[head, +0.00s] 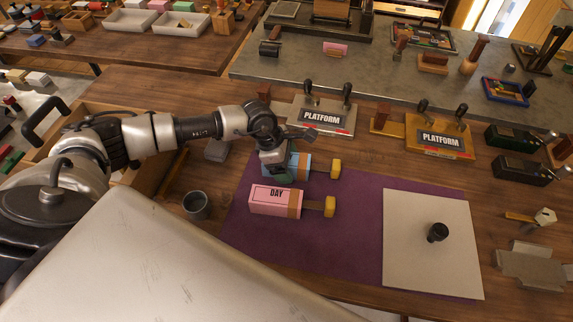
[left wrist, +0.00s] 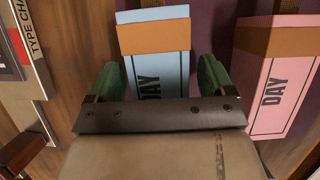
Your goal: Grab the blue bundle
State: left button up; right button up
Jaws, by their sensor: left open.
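The blue bundle (head: 301,163) lies on the purple mat (head: 265,241), with a brown band and a yellow-ended piece at its right. My left gripper (head: 277,172) is over its left part in the head view. In the left wrist view the blue bundle (left wrist: 160,62), marked DAY, lies between the two green fingers of my open left gripper (left wrist: 158,82), with small gaps at the sides. Whether the fingers reach down beside it is hard to tell. My right gripper is not in view.
A pink DAY bundle (head: 276,202) lies close beside the blue one. A grey cup (head: 196,206) stands left of the mat. A white sheet (head: 433,268) with a black knob (head: 437,232) lies to the right. Two PLATFORM plates (head: 323,118) stand behind.

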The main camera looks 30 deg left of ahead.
pick_arm(q)
jog(key=shift+c, duration=0.2)
jog(key=c, duration=1.1)
